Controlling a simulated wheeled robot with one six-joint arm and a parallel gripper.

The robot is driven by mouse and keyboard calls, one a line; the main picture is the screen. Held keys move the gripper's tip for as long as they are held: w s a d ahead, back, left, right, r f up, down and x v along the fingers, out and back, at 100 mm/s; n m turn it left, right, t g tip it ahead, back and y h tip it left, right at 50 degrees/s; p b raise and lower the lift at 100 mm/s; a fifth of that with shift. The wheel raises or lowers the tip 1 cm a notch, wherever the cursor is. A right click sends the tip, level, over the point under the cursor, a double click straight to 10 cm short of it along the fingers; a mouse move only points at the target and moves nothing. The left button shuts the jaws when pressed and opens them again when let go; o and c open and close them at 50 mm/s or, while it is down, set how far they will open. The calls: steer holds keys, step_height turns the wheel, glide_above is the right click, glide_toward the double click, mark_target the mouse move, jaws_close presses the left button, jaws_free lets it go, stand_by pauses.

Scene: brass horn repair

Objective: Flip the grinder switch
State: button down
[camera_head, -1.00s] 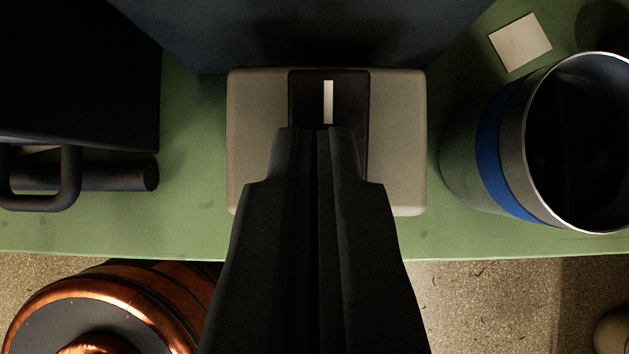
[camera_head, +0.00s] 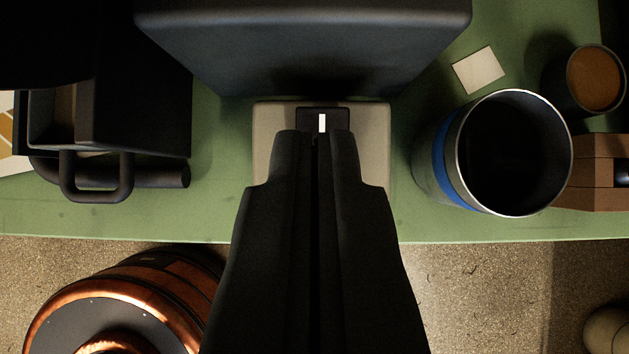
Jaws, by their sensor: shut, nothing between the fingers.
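The grinder switch is a black rocker (camera_head: 337,116) with a white line mark, set on a pale grey box (camera_head: 268,135). The box sits on the green bench top in front of a large dark housing (camera_head: 300,45), which I take to be the grinder body. My gripper (camera_head: 317,135) is shut and empty. Its fingertips lie over the near part of the rocker in the picture and hide it. The white mark shows just beyond the tips. I cannot tell whether the tips touch the rocker.
A grey can with a blue band (camera_head: 446,160) stands right of the box, with a cup of brown stuff (camera_head: 593,80) and a wooden block (camera_head: 598,160) beyond. A dark handled case (camera_head: 140,120) is at left. A copper-coloured drum (camera_head: 120,305) stands below the bench's front edge.

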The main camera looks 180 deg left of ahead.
steer(key=s+d+r, duration=0.5)
steer(key=shift+s+d, duration=0.3)
steer(key=shift+s, duration=0.05)
stand_by(0.3)
steer(key=s+a+r+m+t+h, duration=0.1)
steer(key=s+m+t, duration=0.3)
steer(key=s, duration=1.3)
steer(key=s+a+r+m+t+h, duration=0.2)
steer(key=s+t, duration=0.5)
steer(key=s, duration=1.1)
steer(key=a+m+h, duration=0.1)
steer(key=m+h, duration=0.1)
steer(key=m, duration=0.1)
steer(key=shift+a+t+h, duration=0.3)
steer(key=shift+a+t, duration=0.1)
steer(key=shift+a, duration=0.15)
